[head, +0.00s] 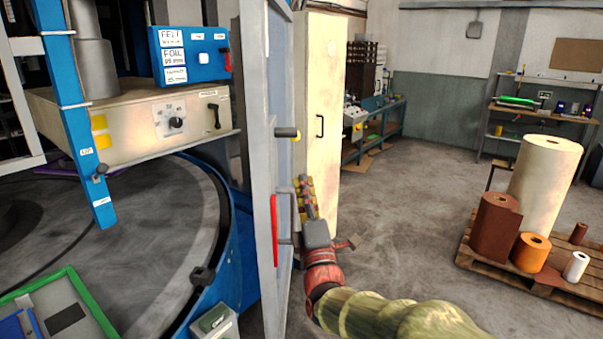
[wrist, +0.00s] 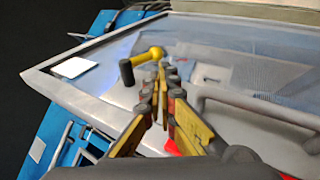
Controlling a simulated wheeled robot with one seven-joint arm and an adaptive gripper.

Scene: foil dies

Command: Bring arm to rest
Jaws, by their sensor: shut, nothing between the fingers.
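My gripper (head: 305,190) has yellow and grey fingers and is shut and empty. In the head view it is just right of the edge of an upright grey-framed door panel (head: 262,110), at the end of my arm, which comes in from the lower right. In the wrist view the fingers (wrist: 161,75) reach over the panel's clear pane (wrist: 230,50). A yellow-and-black knob (wrist: 140,62) shows just beyond the fingertips; I cannot tell whether they touch it. The same knob (head: 288,133) sticks out of the panel above my gripper in the head view.
A blue-framed machine (head: 80,140) with a round table fills the left. A cream cabinet (head: 320,80) stands behind. Rolls on a pallet (head: 480,262) are at the right; floor between is clear.

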